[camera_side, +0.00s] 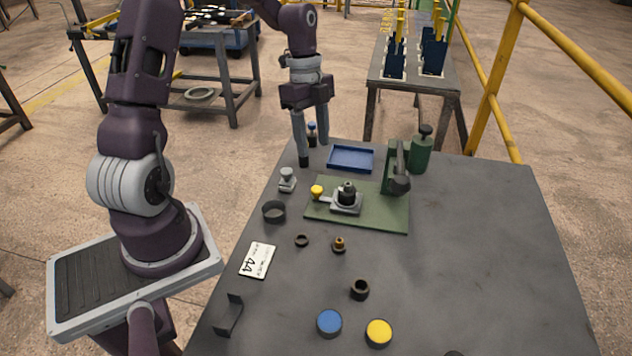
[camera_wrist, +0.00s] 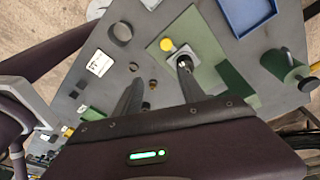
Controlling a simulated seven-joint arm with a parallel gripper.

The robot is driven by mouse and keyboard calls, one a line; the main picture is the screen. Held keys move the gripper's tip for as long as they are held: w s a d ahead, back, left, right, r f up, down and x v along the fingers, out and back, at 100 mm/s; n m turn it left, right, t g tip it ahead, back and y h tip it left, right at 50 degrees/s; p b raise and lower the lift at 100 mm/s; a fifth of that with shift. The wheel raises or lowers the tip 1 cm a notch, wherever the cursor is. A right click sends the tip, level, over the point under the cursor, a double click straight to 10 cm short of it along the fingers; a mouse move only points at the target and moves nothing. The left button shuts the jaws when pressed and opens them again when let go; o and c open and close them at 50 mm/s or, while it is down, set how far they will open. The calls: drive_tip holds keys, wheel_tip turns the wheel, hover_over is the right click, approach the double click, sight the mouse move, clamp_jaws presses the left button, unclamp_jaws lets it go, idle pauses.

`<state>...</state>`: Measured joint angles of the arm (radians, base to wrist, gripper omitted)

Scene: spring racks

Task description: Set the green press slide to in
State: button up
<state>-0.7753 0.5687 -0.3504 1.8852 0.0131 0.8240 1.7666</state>
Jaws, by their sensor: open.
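The green press has a flat green base plate (camera_side: 380,221) and an upright green frame (camera_side: 387,178) with a dark arm at its right end. Its slide is a grey block (camera_side: 347,204) carrying a black piece, with a yellow knob (camera_side: 317,191) on its left. The block appears left of the frame, apart from it. In the wrist view the yellow knob (camera_wrist: 166,45) and grey block (camera_wrist: 181,53) lie beyond the fingertips. My gripper (camera_side: 313,152) is open and empty, above the table's back-left edge, left of the blue tray; it also shows in the wrist view (camera_wrist: 160,77).
A grey knobbed piece (camera_side: 287,180) and a dark ring (camera_side: 274,212) sit left of the plate. Several small parts lie in front. The table's right side is clear.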

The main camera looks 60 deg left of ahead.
sight(317, 188)
drive_tip(key=f+m, duration=0.1)
drive_tip(key=f, duration=0.3)
drive_tip(key=f+m+h, duration=0.1)
drive_tip(key=f, duration=0.4)
drive_tip(key=w+a+f+m+h, duration=0.1)
drive_tip(key=f, duration=0.3)
drive_tip(key=shift+f, duration=0.4)
drive_tip(key=shift+w, duration=0.1)
clamp_jaws()
drive_tip(key=shift+r, duration=0.1)
